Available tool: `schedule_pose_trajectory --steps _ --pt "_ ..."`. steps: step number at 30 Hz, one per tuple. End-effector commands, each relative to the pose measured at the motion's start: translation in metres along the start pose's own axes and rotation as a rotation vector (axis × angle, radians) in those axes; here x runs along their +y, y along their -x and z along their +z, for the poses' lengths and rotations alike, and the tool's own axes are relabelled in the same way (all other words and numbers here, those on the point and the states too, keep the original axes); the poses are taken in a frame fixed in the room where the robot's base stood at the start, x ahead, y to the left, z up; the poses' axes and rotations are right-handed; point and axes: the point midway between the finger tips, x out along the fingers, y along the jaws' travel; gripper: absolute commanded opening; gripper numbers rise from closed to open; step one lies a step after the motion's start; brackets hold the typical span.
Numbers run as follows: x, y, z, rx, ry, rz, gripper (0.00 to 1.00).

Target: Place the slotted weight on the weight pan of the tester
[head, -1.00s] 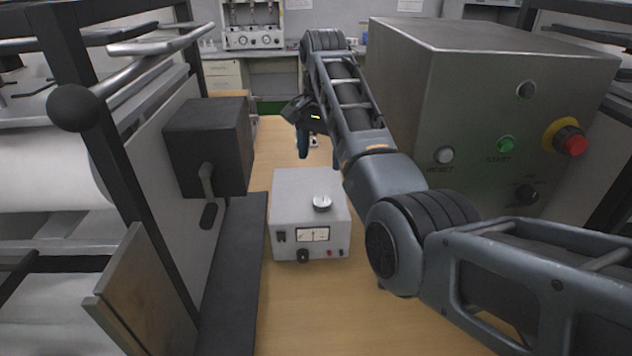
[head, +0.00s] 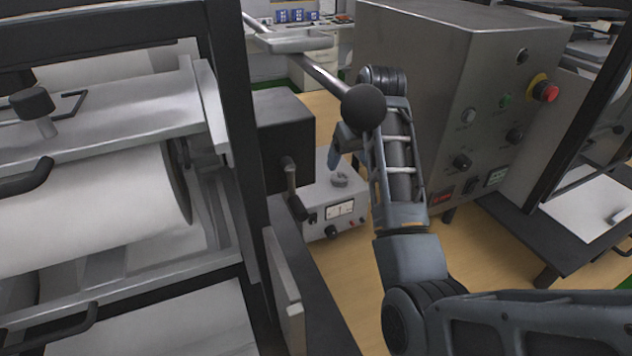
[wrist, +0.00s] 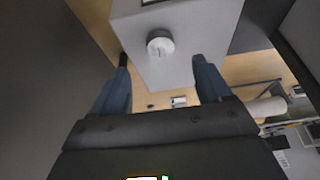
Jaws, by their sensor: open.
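The slotted weight (head: 339,180), a small silver disc with a slot, lies on top of a grey meter box (head: 320,205). In the wrist view the weight (wrist: 160,44) shows whole, just beyond the gap between the fingertips. My gripper (head: 336,150) is open and empty, close behind and above the weight, partly hidden by my arm. In the wrist view both blue fingers (wrist: 160,62) are spread, apart from the weight. A shallow grey dish (head: 295,41) by a rod on the tester looks like the weight pan; it appears empty.
The tester's rod ends in a black ball (head: 363,107) that overlaps my arm in the head view. A dark block (head: 283,135) stands left of the meter box. A steel control cabinet (head: 430,110) stands to the right. Bare wooden tabletop (head: 350,275) lies in front.

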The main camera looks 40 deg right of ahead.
Motion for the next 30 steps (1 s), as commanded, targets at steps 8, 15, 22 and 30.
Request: schedule_pose_trajectory --steps 8,15,22,30 --pt "0.008 -0.015 0.004 0.008 0.021 0.009 0.77" --pt "0.006 -0.040 0.003 0.005 0.020 0.007 0.77" --pt "0.005 -0.071 0.001 0.008 0.020 0.008 0.77" --pt "0.006 -0.076 0.001 0.010 0.019 0.009 0.77"
